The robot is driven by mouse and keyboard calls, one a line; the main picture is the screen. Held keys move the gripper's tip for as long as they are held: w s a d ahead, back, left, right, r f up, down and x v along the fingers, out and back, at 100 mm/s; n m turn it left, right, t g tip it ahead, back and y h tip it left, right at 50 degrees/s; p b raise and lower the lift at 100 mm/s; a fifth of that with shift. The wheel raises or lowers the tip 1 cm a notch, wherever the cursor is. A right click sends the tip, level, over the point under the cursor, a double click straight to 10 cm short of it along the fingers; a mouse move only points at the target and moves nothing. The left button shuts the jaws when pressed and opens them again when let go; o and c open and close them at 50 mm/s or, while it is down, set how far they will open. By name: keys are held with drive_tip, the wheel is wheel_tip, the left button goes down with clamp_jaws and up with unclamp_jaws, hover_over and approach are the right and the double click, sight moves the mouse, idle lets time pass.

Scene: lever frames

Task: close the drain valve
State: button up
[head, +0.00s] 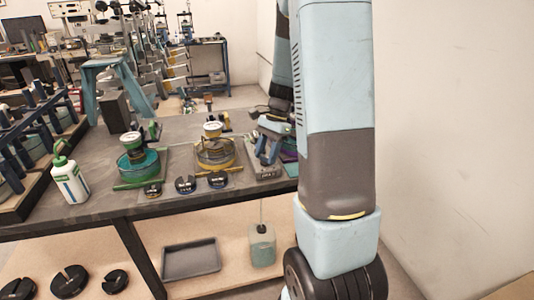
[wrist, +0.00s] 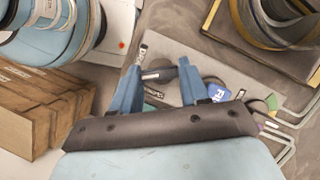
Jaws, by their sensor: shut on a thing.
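My gripper (wrist: 159,75) shows in the wrist view as two blue fingers, with a dark lever (wrist: 158,74) between them. I take it for the drain valve's handle; its body and how far it is turned are hidden. The lever sits over a grey plate (wrist: 205,58), with a blue label and a pale tag beside it. In the head view my gripper (head: 268,138) is low over the right end of the bench, largely covering the fixture there, and the jaws are too small to read.
A green round vessel (head: 138,165) and a yellowish one (head: 215,153) stand left of my gripper. A white bottle (head: 70,180) is at left. Below are a grey tray (head: 191,260) and a translucent container (head: 262,246).

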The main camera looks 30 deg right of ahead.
drive_tip(key=n+g, duration=0.1)
drive_tip(key=n, duration=0.1)
drive_tip(key=n+h, duration=0.1)
drive_tip(key=n, duration=0.2)
drive_tip(key=shift+w+n+g, duration=0.2)
drive_tip(key=shift+n+g, duration=0.1)
drive_tip(key=shift+g, duration=0.1)
drive_tip(key=n+h, duration=0.1)
drive_tip(key=n, duration=0.1)
drive_tip(key=n+h, duration=0.1)
drive_tip(key=n, duration=0.2)
drive_tip(key=shift+w+a+r+n+g, duration=0.1)
drive_tip(key=shift+a+n+g, duration=0.05)
drive_tip(key=shift+n+g, duration=0.2)
drive_tip(key=o, duration=1.1)
drive_tip(key=shift+g, duration=0.25)
drive_tip(key=shift+c, duration=0.2)
drive_tip(key=a+v, duration=0.1)
drive_tip(key=v, duration=1.2)
drive_tip(key=shift+d+r, duration=0.3)
drive_tip(key=shift+r, duration=0.1)
